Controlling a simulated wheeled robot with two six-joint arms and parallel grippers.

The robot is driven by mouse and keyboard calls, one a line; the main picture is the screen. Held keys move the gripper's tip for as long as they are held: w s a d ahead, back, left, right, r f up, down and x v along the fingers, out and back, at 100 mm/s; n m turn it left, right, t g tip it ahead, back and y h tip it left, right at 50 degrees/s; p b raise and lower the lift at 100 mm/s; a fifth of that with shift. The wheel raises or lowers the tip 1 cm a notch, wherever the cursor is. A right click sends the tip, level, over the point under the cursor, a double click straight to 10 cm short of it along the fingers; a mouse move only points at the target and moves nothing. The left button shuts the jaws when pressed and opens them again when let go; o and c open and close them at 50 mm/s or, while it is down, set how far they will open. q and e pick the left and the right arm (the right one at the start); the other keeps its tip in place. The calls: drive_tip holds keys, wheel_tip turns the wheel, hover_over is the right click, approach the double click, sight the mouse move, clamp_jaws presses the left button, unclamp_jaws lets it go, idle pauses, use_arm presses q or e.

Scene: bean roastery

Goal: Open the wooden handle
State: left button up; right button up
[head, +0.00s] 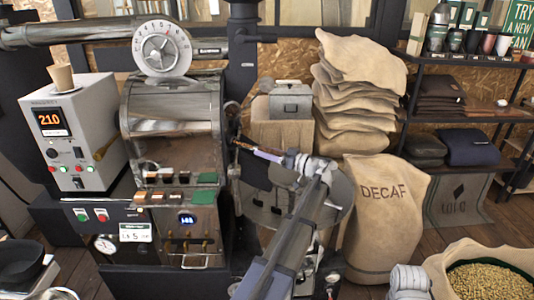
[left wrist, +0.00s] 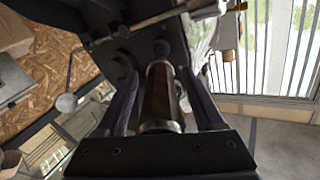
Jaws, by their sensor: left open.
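The wooden handle shows in the left wrist view as a brown wooden grip (left wrist: 158,98) with metal ends, attached to a dark mount. It lies lengthwise between the two purple fingers of my left gripper (left wrist: 160,82), which is open with a visible gap on each side. The handle is mostly hidden there; a small brown piece (head: 243,144) shows at the fingertips.
Stacked sacks (head: 355,90) and a DECAF sack (head: 385,215) stand close on the right. A sack of beans (head: 490,280) is at lower right.

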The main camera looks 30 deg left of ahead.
use_arm(q)
drive_tip(key=d, duration=0.7)
drive_tip(key=shift+w+d, duration=0.15)
drive_tip(key=shift+d, duration=0.25)
